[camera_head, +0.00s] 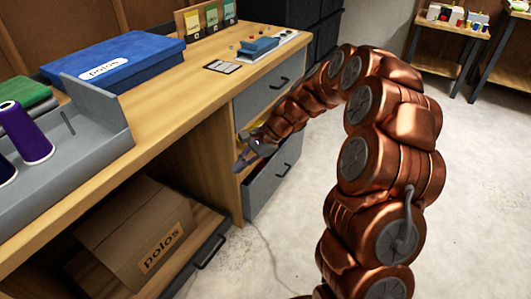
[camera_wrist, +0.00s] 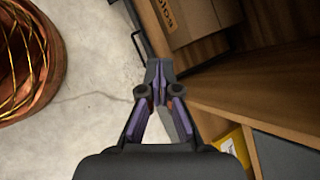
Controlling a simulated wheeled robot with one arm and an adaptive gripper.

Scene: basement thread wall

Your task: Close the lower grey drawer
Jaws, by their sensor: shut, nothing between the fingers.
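The lower grey drawer (camera_head: 273,182) is pulled out from the right end of the wooden workbench, below the upper grey drawer (camera_head: 272,88), which looks closed. Its front carries a dark handle. My gripper (camera_head: 240,164) is beside the open drawer's left end, near the bench's upright panel, with my arm reaching over from the right. In the wrist view my gripper (camera_wrist: 158,78) is shut and empty. A grey panel (camera_wrist: 285,155), apparently part of the drawer, and a yellow item (camera_wrist: 234,148) show at lower right. I cannot tell whether my gripper touches the drawer.
A cardboard box (camera_head: 135,235) sits on a low pull-out shelf with a dark handle (camera_head: 210,250). On the bench top stand a blue box (camera_head: 115,60), a grey tray (camera_head: 85,135) with thread spools, and small items. The concrete floor (camera_head: 270,255) before the drawer is clear.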

